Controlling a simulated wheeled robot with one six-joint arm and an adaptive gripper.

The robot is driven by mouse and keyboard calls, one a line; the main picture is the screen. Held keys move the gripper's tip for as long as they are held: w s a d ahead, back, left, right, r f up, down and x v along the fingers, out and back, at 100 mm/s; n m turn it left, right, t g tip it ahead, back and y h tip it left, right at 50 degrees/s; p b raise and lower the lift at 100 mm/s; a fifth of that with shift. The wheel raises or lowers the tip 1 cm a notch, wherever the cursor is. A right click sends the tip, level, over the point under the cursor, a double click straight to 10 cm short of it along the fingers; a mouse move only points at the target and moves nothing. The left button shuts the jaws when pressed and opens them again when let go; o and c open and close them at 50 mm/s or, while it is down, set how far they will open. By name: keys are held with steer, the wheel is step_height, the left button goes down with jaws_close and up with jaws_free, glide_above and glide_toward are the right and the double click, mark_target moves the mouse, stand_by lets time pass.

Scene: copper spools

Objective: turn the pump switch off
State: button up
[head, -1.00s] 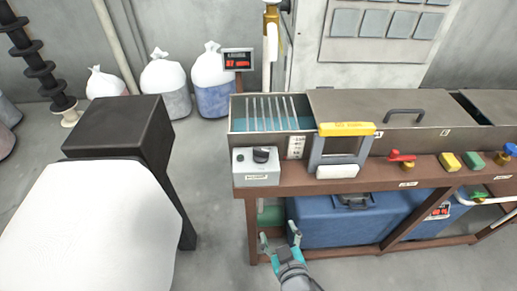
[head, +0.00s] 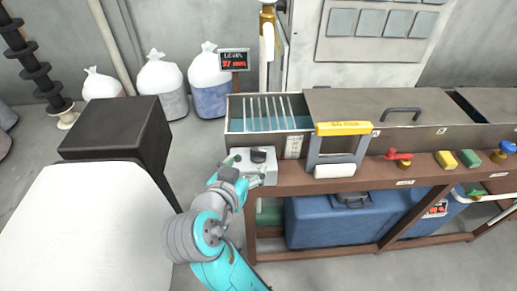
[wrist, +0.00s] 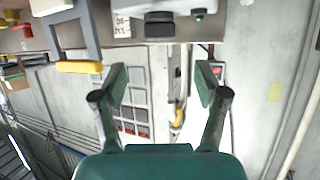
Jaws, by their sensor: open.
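The pump switch is a black rotary knob (head: 258,155) on a grey box (head: 268,167) at the left front end of the brown bench. My gripper (head: 243,174) is at the front left of this box in the head view, with my arm covering part of the box. In the wrist view the knob (wrist: 160,24) shows at the top, beyond my open gripper (wrist: 162,82). The fingers are spread with nothing between them and appear apart from the knob. The label on the box front is hidden in the head view.
A water tank (head: 268,124) with upright plates stands behind the box. A yellow-topped frame (head: 342,130) stands to its right, then a red-handled valve (head: 398,157) and coloured blocks. A level display (head: 234,60) reads about 37 mm. Blue cases sit under the bench.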

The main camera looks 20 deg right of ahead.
mark_target(258, 150)
steer(key=x, duration=1)
steer(key=shift+w+d+f, duration=0.2)
